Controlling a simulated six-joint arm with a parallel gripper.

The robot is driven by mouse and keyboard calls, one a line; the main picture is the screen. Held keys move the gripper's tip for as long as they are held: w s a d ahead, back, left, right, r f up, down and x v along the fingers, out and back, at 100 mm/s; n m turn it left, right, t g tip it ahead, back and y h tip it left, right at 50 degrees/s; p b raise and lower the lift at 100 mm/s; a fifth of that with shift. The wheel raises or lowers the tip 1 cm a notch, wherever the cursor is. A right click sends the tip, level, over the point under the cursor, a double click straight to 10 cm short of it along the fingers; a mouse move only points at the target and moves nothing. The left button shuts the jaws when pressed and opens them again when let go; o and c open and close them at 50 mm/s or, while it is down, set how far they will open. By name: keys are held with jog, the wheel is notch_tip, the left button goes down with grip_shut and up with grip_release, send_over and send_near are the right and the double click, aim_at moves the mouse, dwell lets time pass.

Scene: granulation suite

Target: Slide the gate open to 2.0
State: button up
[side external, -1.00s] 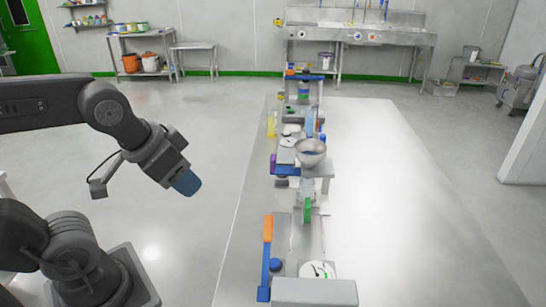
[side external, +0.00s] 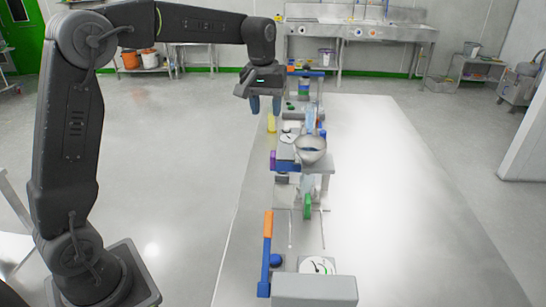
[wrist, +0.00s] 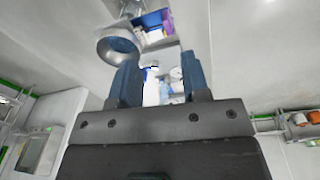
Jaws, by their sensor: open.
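My gripper (side external: 265,104) is open and empty, with its two blue fingers pointing down. In the side view it hangs at the far left of the row of equipment. It also shows in the wrist view (wrist: 160,88), fingers apart, with a white bottle (wrist: 151,88) visible beyond the gap. A round metal hopper (side external: 311,149) stands mid-row, and its rim shows in the wrist view (wrist: 118,44). A green upright part (side external: 308,206) sits below and in front of the hopper. A white dial (side external: 318,265) lies at the near end. I cannot tell which part is the gate.
A blue lever with an orange handle (side external: 267,226) stands at the near left of the row. A grey box (side external: 314,290) is at the near end. The white table (side external: 400,200) is clear on the right. A steel bench (side external: 360,35) stands at the back wall.

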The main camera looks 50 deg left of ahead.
jog(key=n+g, duration=0.1)
jog(key=n, duration=0.1)
send_over(273, 153)
notch_tip(273, 153, down, 4)
jog(key=f, duration=0.1)
notch_tip(273, 153, down, 14)
jog(key=shift+r, duration=0.1)
grip_shut()
dwell(0.4)
